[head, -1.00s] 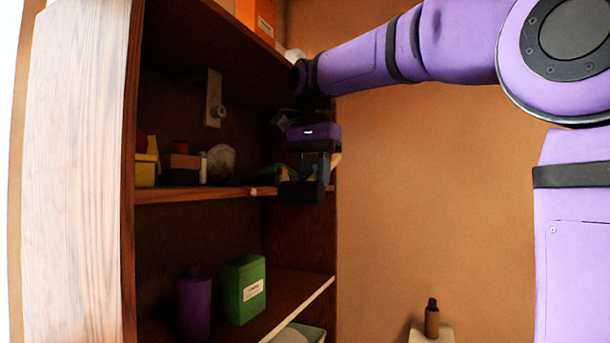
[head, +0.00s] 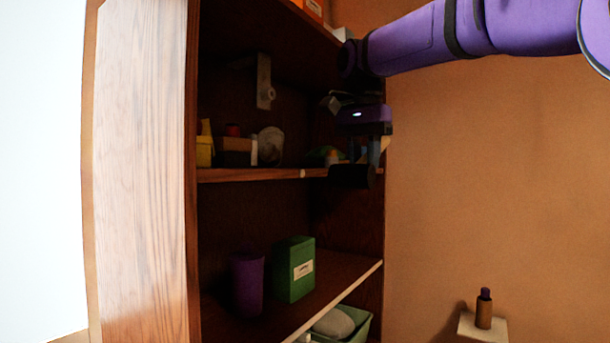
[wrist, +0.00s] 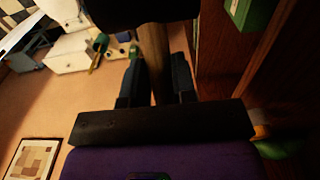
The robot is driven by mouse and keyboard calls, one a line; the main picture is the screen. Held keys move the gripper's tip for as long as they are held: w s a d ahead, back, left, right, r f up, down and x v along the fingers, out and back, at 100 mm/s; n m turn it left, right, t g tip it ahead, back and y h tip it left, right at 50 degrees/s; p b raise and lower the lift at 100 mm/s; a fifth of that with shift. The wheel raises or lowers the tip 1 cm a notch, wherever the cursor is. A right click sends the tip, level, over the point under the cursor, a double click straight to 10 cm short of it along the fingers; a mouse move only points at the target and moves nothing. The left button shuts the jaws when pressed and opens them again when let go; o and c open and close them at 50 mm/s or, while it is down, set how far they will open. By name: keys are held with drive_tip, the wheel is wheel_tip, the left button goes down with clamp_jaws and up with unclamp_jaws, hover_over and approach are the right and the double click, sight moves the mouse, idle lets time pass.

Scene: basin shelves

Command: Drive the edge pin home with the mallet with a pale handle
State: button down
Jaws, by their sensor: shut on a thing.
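My gripper (head: 370,154) is at the right end of the middle shelf, in front of its edge. It is shut on the handle of the mallet. In the wrist view the tan, pale handle (wrist: 154,55) stands between the two fingers of my gripper (wrist: 158,75). The mallet's dark, thick head (head: 350,176) hangs just below the fingers and also fills the top of the wrist view (wrist: 140,10). The edge pin (head: 303,173) is a small pale stub on the middle shelf's front edge, left of the mallet head with a gap between them. Its depth in the board is too small to tell.
The middle shelf (head: 240,175) holds a yellow box (head: 204,150), a brown box (head: 235,150) and a pale round thing (head: 270,146). Below stand a purple cup (head: 247,285) and a green box (head: 294,268). A bottle (head: 484,308) stands on a pedestal at right.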

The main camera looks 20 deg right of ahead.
drive_tip(key=shift+s+d+r, duration=0.2)
drive_tip(key=shift+s+r, duration=0.1)
drive_tip(key=shift+s, duration=0.15)
drive_tip(key=shift+w+f, duration=0.1)
drive_tip(key=shift+w, duration=0.05)
drive_tip(key=shift+s+d, duration=0.45)
drive_tip(key=shift+s, duration=0.2)
drive_tip(key=shift+s+d, duration=0.45)
drive_tip(key=shift+s, duration=0.15)
drive_tip(key=c, duration=1.5)
unclamp_jaws()
clamp_jaws()
